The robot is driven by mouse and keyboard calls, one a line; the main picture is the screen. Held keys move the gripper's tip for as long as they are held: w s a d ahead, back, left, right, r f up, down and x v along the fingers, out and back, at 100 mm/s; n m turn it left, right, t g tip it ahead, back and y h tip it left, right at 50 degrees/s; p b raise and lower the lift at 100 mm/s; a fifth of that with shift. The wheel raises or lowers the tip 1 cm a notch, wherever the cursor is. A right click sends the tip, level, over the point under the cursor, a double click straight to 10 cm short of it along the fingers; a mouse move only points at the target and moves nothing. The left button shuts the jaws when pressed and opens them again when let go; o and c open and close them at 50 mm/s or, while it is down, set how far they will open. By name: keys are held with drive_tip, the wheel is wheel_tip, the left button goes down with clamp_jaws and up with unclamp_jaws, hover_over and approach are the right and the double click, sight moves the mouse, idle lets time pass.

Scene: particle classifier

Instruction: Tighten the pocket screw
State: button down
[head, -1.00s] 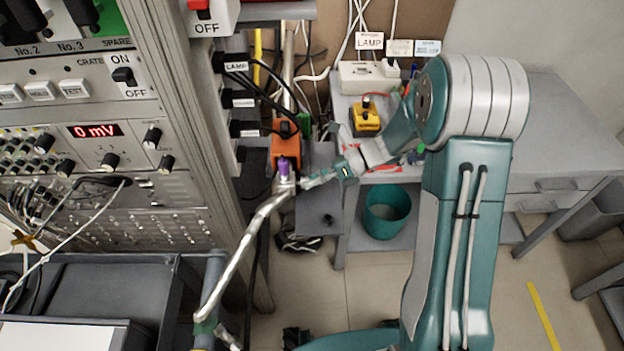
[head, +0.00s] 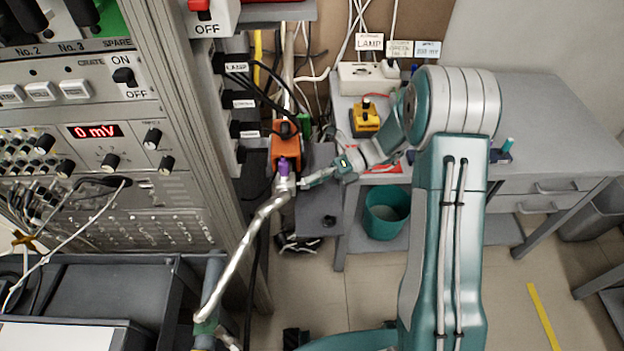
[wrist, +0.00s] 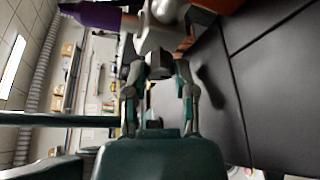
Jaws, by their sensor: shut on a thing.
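The silver pipe fitting (head: 284,186) stands below a purple piece (head: 284,167) and the orange box, at the top end of a bent metal pipe (head: 235,265). My gripper (head: 299,185) reaches it from the right. In the wrist view, my gripper's two fingers (wrist: 157,72) close around a small dark piece (wrist: 159,64) on the side of the metallic fitting (wrist: 155,35). This piece appears to be the pocket screw, though its shape is partly hidden by the fingers. The purple piece also shows at the upper left of the wrist view (wrist: 95,15).
The instrument rack (head: 110,110) stands close on the left, with black cables near the orange box (head: 286,150). A grey desk (head: 560,120) with a yellow box (head: 366,119) stands behind my arm. A teal bin (head: 386,212) is beneath it. Floor is open at the lower right.

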drive_tip(key=shift+w+f, duration=0.1)
drive_tip(key=shift+w, duration=0.05)
drive_tip(key=shift+c, duration=2.2)
unclamp_jaws()
drive_tip(key=shift+d, duration=0.1)
drive_tip(key=v, duration=0.8)
